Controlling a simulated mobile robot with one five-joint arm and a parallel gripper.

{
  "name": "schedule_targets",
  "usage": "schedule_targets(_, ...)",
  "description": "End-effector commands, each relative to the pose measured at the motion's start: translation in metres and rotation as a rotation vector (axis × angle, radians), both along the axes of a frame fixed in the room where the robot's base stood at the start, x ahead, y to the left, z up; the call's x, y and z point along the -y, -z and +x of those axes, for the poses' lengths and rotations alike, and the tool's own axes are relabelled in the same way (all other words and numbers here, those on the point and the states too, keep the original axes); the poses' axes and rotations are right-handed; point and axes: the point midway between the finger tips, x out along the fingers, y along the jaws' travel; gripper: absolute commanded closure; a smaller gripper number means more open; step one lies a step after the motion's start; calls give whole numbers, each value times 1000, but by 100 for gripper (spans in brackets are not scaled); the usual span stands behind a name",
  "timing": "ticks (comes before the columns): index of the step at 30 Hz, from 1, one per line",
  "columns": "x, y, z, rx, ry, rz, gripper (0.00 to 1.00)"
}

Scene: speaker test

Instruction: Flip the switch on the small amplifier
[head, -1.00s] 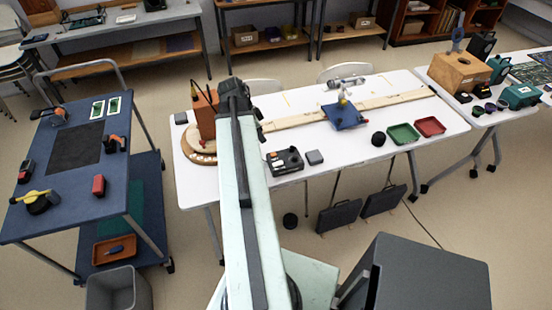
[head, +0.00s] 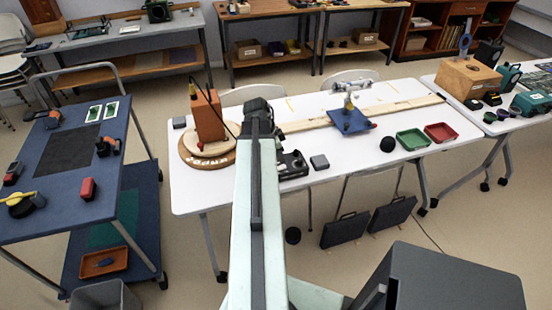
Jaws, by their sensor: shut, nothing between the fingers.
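A small black box with knobs on top, which looks like the amplifier (head: 294,165), sits near the front edge of the white table (head: 220,190). My arm hides its left part, and its switch is too small to make out. My gripper (head: 258,108) is the dark end of my raised arm, seen from behind. In the picture it lies above and left of the black box, just right of the orange box. Its fingertips are hidden; it appears shut and empty.
An orange box (head: 208,115) stands on a round wooden base (head: 190,155) at left. A small grey block (head: 320,162) is right of the amplifier. A wooden rail (head: 400,104) carries a blue plate (head: 349,122). A black ball (head: 387,144), green tray (head: 413,139) and red tray (head: 440,133) are farther right.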

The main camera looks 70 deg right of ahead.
Motion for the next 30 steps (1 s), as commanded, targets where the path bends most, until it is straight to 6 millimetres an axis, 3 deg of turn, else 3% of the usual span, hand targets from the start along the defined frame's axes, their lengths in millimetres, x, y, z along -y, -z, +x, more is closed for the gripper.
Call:
schedule_targets(1,1,17,-1,0,0,0,100)
schedule_targets(4,2,24,-2,0,0,0,100)
schedule_targets(15,2,23,-2,7,0,6,100)
schedule_targets(23,7,32,-9,155,1,131,100)
schedule_targets(30,6,36,-11,158,-2,136,100)
